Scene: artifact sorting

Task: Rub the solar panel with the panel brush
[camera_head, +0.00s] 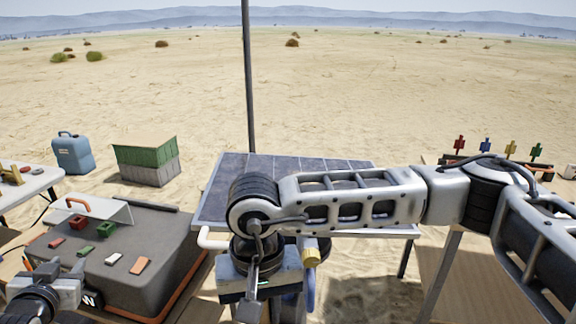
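The solar panel (300,166) is a dark blue gridded sheet in a pale frame, lying on a stand in the middle of the view. My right arm reaches in from the right across its near part and hides much of it. My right gripper (255,300) points down at the panel's near edge; its fingertips are not clear. A small yellow and blue item (310,258) shows just right of it; I cannot tell whether it is the panel brush or whether it is held. My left gripper (54,268) is at the bottom left, open and empty, beside the grey case.
The grey case (165,235) bears red and green blocks and small flat pieces. A dark pole (248,80) rises behind the panel. A green and grey crate (147,160) and a blue container (73,153) stand at left. Coloured figures (485,147) stand on a rack at right.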

